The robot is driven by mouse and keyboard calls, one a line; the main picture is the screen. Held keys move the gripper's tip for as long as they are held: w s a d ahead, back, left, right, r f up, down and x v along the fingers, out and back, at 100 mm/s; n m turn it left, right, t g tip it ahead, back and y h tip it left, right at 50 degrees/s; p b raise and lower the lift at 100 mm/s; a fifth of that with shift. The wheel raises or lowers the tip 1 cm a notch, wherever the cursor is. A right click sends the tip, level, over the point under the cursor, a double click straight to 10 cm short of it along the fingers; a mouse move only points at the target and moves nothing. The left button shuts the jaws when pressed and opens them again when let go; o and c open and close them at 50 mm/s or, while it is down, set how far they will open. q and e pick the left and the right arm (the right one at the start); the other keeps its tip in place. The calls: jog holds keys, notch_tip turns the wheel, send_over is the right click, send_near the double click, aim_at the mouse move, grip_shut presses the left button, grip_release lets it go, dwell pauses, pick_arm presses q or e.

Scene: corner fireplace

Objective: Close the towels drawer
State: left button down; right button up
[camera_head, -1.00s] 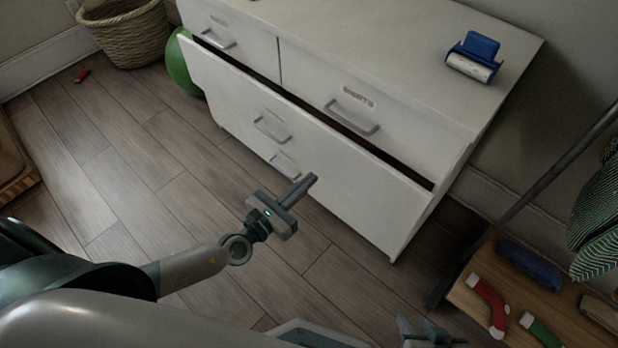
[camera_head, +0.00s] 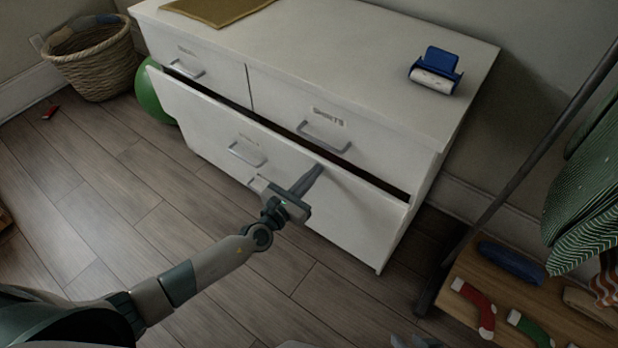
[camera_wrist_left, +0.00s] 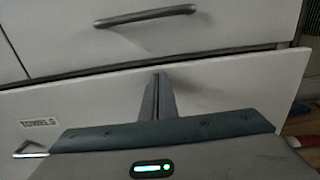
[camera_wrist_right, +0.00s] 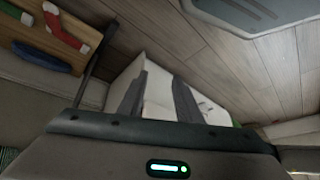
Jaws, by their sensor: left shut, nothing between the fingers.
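The towels drawer (camera_head: 215,130) is the wide white drawer under the two upper drawers of the dresser. It stands part way out, with a dark gap along its top edge. Its "TOWELS" label (camera_wrist_left: 38,122) and part of its handle show in the left wrist view; the whole handle (camera_head: 247,153) shows in the head view. My left gripper (camera_head: 315,169) is shut and empty, its fingertips (camera_wrist_left: 160,76) at the drawer front near the top edge, right of the handle. I cannot tell whether they touch it. My right gripper (camera_wrist_right: 160,76) is open and empty, away from the drawer.
The white dresser (camera_head: 330,50) carries a blue lint roller (camera_head: 437,72) and a folded brown cloth (camera_head: 215,8). A wicker basket (camera_head: 98,65) and a green ball (camera_head: 155,95) are at the left. A clothes rack (camera_head: 520,165) stands at the right. Floor in front is clear.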

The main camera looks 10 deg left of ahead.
aim_at(322, 163)
pick_arm(q)
jog(key=b+x, duration=0.1)
jog(key=x, duration=0.3)
jog(key=shift+w+r, duration=0.2)
pick_arm(e)
jog(key=shift+w+a+r+t+y, duration=0.15)
jog(key=shift+w+a+t, duration=0.1)
jog(key=shift+a, duration=0.2)
jog(key=shift+w+a+r+t+y, duration=0.15)
jog(key=shift+w+a+t, duration=0.1)
jog(key=shift+a, duration=0.2)
pick_arm(q)
jog(key=shift+w+r, duration=0.1)
pick_arm(e)
jog(key=shift+s+f, duration=0.15)
